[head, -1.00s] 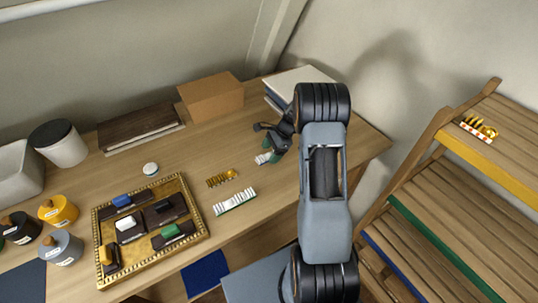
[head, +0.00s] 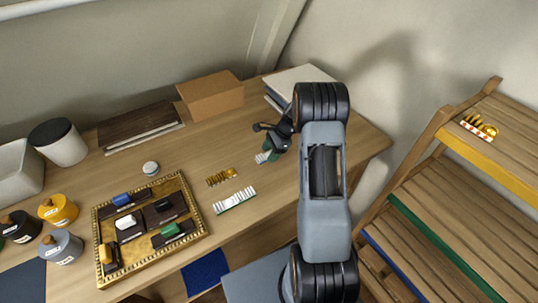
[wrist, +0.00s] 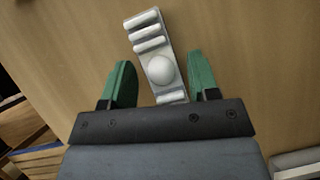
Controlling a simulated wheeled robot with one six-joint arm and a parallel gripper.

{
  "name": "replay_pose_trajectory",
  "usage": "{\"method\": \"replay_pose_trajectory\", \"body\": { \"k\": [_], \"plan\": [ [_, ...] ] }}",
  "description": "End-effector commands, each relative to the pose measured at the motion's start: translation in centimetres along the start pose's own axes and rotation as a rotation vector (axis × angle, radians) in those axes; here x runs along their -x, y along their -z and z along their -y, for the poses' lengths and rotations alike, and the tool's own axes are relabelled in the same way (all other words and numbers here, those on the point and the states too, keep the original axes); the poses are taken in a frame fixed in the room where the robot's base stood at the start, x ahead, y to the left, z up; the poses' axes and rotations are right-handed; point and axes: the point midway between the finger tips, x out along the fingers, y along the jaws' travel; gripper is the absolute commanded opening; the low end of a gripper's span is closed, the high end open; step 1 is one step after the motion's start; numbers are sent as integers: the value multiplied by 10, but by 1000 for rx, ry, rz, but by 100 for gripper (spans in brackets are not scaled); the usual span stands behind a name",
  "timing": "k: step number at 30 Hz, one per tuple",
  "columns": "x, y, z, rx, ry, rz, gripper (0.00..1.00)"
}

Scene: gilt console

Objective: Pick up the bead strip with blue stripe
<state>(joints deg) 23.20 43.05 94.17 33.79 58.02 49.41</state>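A pale strip (wrist: 158,55) with raised ridges and one round bead lies on the wood table in the wrist view. Its near part runs between the two green fingertips of my gripper (wrist: 163,85), with a gap on each side. My gripper is open. In the head view my gripper (head: 268,154) is low at the right part of the table, over the same strip, which it mostly hides. No blue stripe shows on this strip. A gold bead strip (head: 221,177) and a white bead strip with a green edge (head: 235,200) lie to the left.
A gilt tray (head: 203,222) with dark blocks stands left. A cardboard box (head: 212,97) and stacked books (head: 298,82) stand behind. Lidded pots (head: 59,210) are at far left. A wooden shelf (head: 470,200) at right carries a red-edged strip with gold beads (head: 479,127).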

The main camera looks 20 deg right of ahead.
Motion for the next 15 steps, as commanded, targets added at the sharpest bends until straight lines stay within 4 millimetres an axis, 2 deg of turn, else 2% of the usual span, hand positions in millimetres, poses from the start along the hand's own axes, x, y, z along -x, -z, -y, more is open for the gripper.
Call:
{"method": "replay_pose_trajectory", "body": {
  "k": [2,13,15],
  "plan": [
    [0,0,0,0,0,0,47],
    [0,0,0,0,0,0,12],
    [0,0,0,0,0,0,11]
  ]
}}
